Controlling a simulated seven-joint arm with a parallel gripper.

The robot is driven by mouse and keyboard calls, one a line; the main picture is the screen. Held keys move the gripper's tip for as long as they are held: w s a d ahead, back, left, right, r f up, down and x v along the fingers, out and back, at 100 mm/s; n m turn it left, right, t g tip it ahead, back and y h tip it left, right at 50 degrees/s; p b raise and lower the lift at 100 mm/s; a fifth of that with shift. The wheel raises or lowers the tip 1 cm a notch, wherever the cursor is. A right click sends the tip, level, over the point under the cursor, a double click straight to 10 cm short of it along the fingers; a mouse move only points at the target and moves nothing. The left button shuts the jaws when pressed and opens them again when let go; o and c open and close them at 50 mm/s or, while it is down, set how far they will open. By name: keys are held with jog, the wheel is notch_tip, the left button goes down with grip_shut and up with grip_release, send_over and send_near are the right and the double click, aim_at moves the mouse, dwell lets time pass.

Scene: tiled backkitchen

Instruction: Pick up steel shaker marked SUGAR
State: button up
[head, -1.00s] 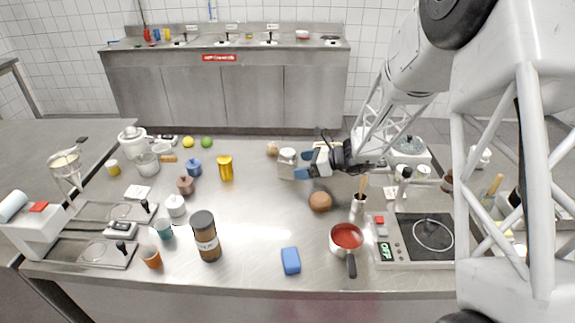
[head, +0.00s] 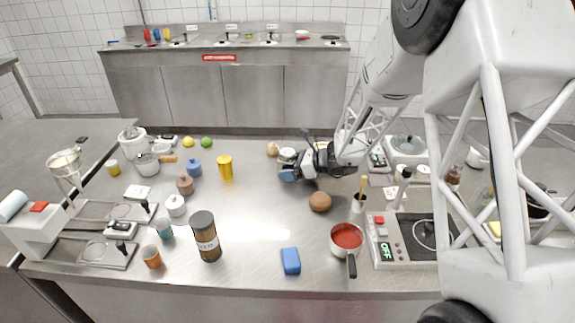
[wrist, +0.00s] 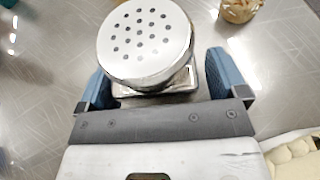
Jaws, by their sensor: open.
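The steel shaker (head: 287,154) stands upright on the steel counter, its upper part showing just past my gripper (head: 288,166) in the head view. In the wrist view its round perforated lid (wrist: 145,42) and squarish steel body sit between the two blue fingers of my gripper (wrist: 157,68). The fingers are open, one on each side of the shaker. A gap shows at the right finger; whether the left finger touches is hard to tell. No SUGAR marking can be read. The lower body is largely hidden by my gripper.
A beige round item (head: 272,149) stands just behind the shaker. A brown round item (head: 320,202) lies in front of my gripper. A yellow cup (head: 225,167) is to the left. A red-filled pan (head: 347,238) and hotplate (head: 425,240) stand front right.

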aim_at(290, 152)
jog(key=c, duration=1.1)
jog(key=shift+r, duration=0.1)
jog(key=shift+r, duration=4.95)
